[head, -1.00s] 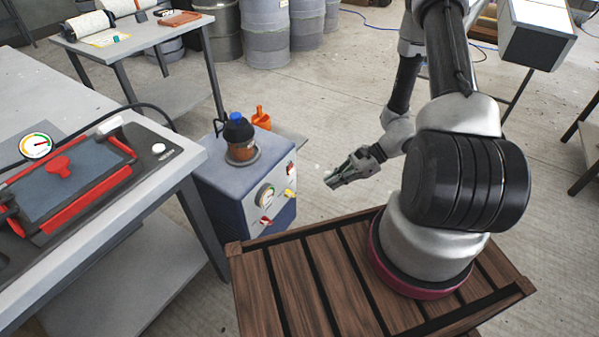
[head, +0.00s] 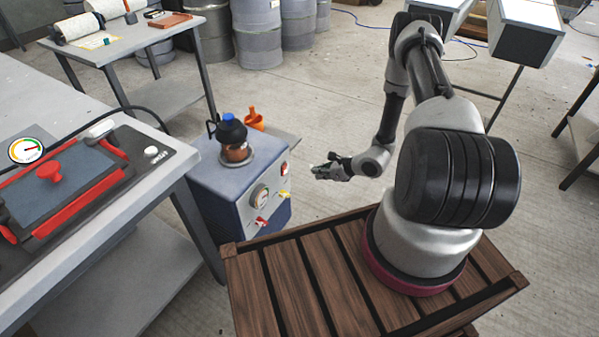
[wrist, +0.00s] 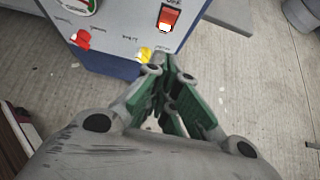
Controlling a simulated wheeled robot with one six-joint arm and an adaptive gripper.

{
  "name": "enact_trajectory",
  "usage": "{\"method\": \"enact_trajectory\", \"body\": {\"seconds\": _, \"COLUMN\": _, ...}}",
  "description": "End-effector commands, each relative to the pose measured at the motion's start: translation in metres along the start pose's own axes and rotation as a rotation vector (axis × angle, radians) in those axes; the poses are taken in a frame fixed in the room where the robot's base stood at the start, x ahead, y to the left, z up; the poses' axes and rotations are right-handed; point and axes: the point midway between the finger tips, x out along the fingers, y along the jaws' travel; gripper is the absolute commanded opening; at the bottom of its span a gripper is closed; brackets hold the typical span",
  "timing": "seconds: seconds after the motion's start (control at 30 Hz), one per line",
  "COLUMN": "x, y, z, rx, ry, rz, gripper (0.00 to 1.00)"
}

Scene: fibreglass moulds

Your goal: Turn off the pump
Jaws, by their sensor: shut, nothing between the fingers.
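The pump is a blue-grey box (head: 222,190) beside the left bench, with a gauge (head: 259,196), a red-handled valve (head: 261,222) and a yellow-handled valve (head: 283,194) on its front. A red rocker switch (head: 285,168) sits high on that front. In the wrist view the switch (wrist: 168,16) looks lit orange-red, with a label above it reading OFF. My gripper (head: 318,172) is shut and empty, to the right of the pump front and apart from it. In the wrist view my gripper's green-padded fingers (wrist: 170,76) point toward the panel, below the switch and near the yellow handle (wrist: 144,54).
A jar with a black and blue top (head: 233,135) stands on the pump, and an orange container (head: 254,118) is behind it. The left bench holds a red-framed mould (head: 65,178) with a hose leading off it. Clear floor lies between the pump and my arm.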

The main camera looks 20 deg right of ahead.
Motion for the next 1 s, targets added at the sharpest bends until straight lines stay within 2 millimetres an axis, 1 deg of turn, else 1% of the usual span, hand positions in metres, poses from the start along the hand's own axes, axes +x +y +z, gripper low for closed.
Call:
{"method": "enact_trajectory", "body": {"seconds": 0.17, "x": 0.022, "y": 0.002, "z": 0.0, "rx": -0.002, "ry": 0.0, "rz": 0.004, "gripper": 0.0}}
{"method": "enact_trajectory", "body": {"seconds": 0.4, "x": 0.073, "y": 0.002, "z": 0.0, "rx": -0.004, "ry": 0.0, "rz": 0.004, "gripper": 0.0}}
{"method": "enact_trajectory", "body": {"seconds": 0.53, "x": 0.1, "y": 0.002, "z": 0.0, "rx": -0.003, "ry": -0.001, "rz": 0.003, "gripper": 0.0}}
{"method": "enact_trajectory", "body": {"seconds": 0.6, "x": 0.107, "y": 0.001, "z": 0.01, "rx": -0.005, "ry": -0.002, "rz": 0.002, "gripper": 0.0}}
{"method": "enact_trajectory", "body": {"seconds": 0.73, "x": 0.118, "y": 0.001, "z": 0.021, "rx": -0.002, "ry": 0.0, "rz": 0.001, "gripper": 0.0}}
{"method": "enact_trajectory", "body": {"seconds": 0.83, "x": 0.123, "y": 0.001, "z": 0.026, "rx": -0.002, "ry": -0.001, "rz": 0.001, "gripper": 0.0}}
{"method": "enact_trajectory", "body": {"seconds": 1.0, "x": 0.126, "y": 0.0, "z": 0.029, "rx": 0.0, "ry": 0.0, "rz": 0.0, "gripper": 0.0}}
